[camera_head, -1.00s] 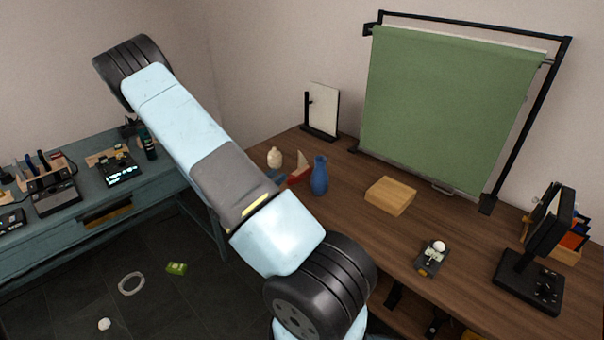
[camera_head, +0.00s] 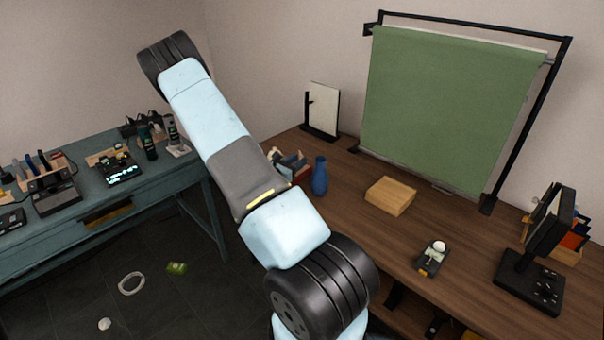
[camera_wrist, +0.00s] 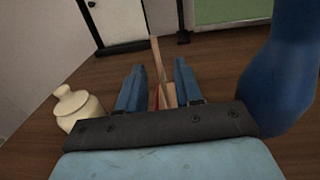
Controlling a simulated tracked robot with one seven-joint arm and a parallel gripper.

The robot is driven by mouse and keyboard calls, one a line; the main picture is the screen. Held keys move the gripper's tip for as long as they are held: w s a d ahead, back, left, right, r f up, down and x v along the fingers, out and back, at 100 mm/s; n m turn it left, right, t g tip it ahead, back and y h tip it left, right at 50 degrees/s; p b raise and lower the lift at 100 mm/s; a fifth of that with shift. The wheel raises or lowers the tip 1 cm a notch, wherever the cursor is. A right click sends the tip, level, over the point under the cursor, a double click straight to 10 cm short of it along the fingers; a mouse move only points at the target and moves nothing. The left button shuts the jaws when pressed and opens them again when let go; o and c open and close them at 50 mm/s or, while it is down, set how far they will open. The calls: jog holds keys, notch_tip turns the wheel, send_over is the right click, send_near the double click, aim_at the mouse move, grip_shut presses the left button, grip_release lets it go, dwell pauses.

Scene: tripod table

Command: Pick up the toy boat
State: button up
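The toy boat has a red hull and an upright pale sail. In the wrist view its sail (camera_wrist: 163,75) stands between my two blue fingers, and a little of the red hull shows low between them. In the head view the boat (camera_head: 301,175) is mostly hidden by my gripper (camera_head: 285,165), on the wooden table left of the blue vase. My gripper (camera_wrist: 159,78) is open, with its fingers on either side of the boat. Gaps show between fingers and sail; whether they touch the hull is hidden.
A blue vase (camera_wrist: 287,65) stands close on the right of my gripper. A cream lidded jar (camera_wrist: 78,106) stands close on the left. A wooden block (camera_head: 390,196) lies farther right on the wooden table (camera_head: 350,215). A framed board (camera_head: 323,108) stands behind.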

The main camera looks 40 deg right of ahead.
jog(key=shift+w+d, duration=0.15)
jog(key=shift+d, duration=0.9)
jog(key=shift+c, duration=0.3)
grip_shut()
